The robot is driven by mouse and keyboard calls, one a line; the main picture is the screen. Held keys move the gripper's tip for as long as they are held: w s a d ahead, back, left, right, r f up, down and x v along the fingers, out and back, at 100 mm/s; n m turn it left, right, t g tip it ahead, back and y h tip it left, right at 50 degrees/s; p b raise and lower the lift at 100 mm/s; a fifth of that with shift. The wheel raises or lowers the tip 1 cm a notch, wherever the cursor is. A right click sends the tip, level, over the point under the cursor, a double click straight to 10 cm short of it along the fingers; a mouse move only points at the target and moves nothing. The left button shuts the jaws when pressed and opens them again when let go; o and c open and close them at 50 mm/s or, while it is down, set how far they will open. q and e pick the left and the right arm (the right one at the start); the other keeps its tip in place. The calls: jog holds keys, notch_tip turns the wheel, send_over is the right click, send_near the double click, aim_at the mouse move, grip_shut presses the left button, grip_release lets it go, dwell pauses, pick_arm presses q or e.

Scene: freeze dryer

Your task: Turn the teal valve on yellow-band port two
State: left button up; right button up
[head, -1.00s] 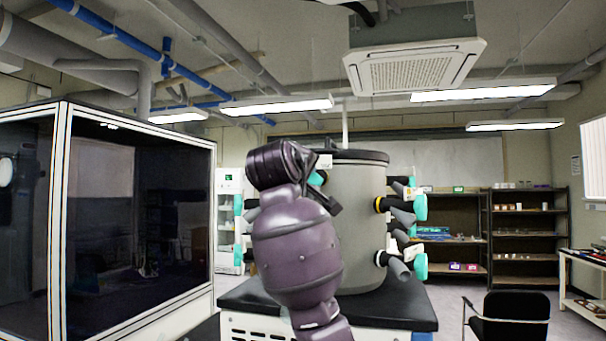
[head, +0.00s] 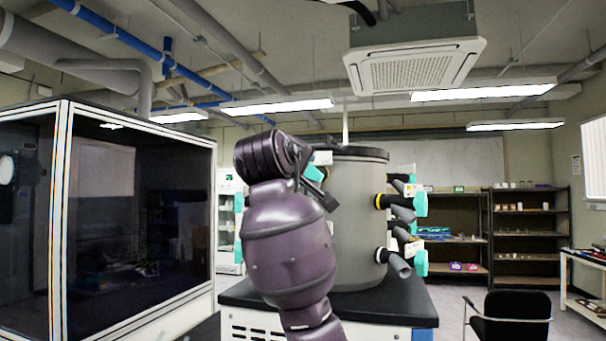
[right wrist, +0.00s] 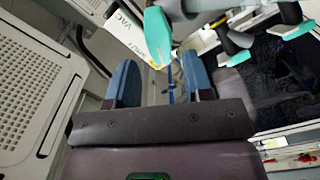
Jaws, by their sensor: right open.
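A grey drum (head: 358,225) stands on a black-topped bench, with ports and teal valves on its sides. My right gripper (head: 318,187) is at the drum's near left side, close to a teal valve (head: 314,173), partly hidden by my wrist. In the right wrist view, the open blue fingers (right wrist: 160,65) point towards a teal handle (right wrist: 157,35), which lies just beyond the fingertips. A yellow-banded port (head: 380,201) with a teal valve (head: 420,203) is on the drum's right. My left gripper is out of view.
More teal valves (right wrist: 234,50) stick out near the fingers in the right wrist view. A glass-fronted cabinet (head: 130,220) stands at the left. Shelves (head: 525,225) and a black chair (head: 515,315) are at the right. The black bench top (head: 405,300) supports the drum.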

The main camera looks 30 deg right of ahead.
jog(key=b+v, duration=0.1)
jog(key=v, duration=0.6)
jog(key=shift+s, duration=0.1)
dwell(0.4)
